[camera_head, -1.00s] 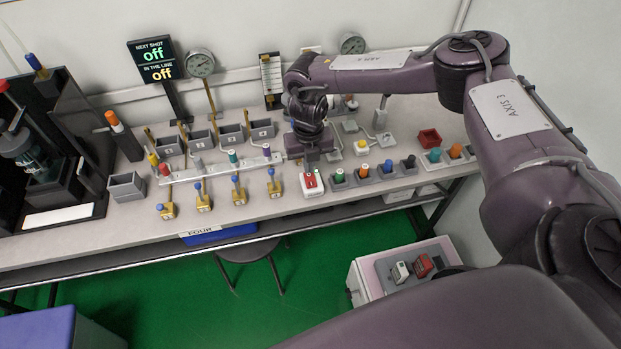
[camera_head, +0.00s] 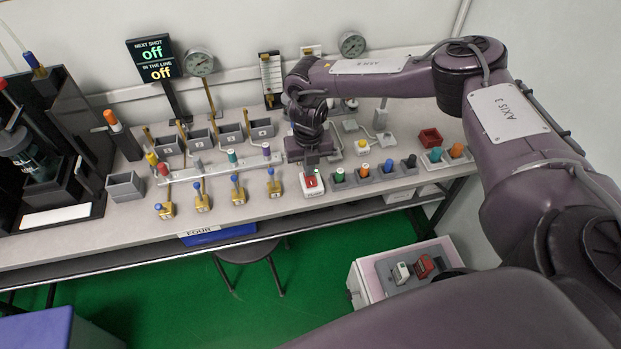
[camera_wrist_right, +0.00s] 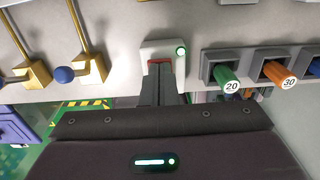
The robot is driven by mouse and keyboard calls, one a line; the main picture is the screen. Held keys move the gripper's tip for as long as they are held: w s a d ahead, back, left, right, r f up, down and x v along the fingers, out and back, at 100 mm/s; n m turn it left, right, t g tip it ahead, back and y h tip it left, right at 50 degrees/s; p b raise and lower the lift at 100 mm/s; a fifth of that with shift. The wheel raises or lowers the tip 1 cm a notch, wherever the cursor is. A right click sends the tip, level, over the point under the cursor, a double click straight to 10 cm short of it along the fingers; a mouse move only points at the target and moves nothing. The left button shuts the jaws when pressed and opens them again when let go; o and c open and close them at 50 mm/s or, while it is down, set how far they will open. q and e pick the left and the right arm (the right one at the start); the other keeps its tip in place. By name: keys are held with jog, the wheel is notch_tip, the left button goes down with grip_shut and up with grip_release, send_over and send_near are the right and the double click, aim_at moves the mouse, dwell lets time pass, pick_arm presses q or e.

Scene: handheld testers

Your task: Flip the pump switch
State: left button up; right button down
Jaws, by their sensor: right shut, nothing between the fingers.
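The pump switch is a red rocker on a small white box (camera_head: 316,191) near the front edge of the bench. My right gripper (camera_head: 309,171) is shut and empty, pointing down right over the red rocker and covering part of it. In the right wrist view, the white box (camera_wrist_right: 150,49) has a lit green lamp (camera_wrist_right: 181,50). There the shut fingertips (camera_wrist_right: 161,69) overlap the red rocker; whether they touch it I cannot tell. My left gripper is not in view.
A grey row of holders with green, orange and other coloured plugs (camera_head: 364,170) stands right of the switch box. Blue-knobbed brass levers (camera_head: 237,190) stand to its left. A display (camera_head: 155,59) reads "off" twice. Green floor lies beyond the bench's front edge.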

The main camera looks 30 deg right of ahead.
notch_tip(320, 180, up, 7)
jog(key=p, duration=0.6)
dwell(0.4)
jog(key=shift+f, duration=0.1)
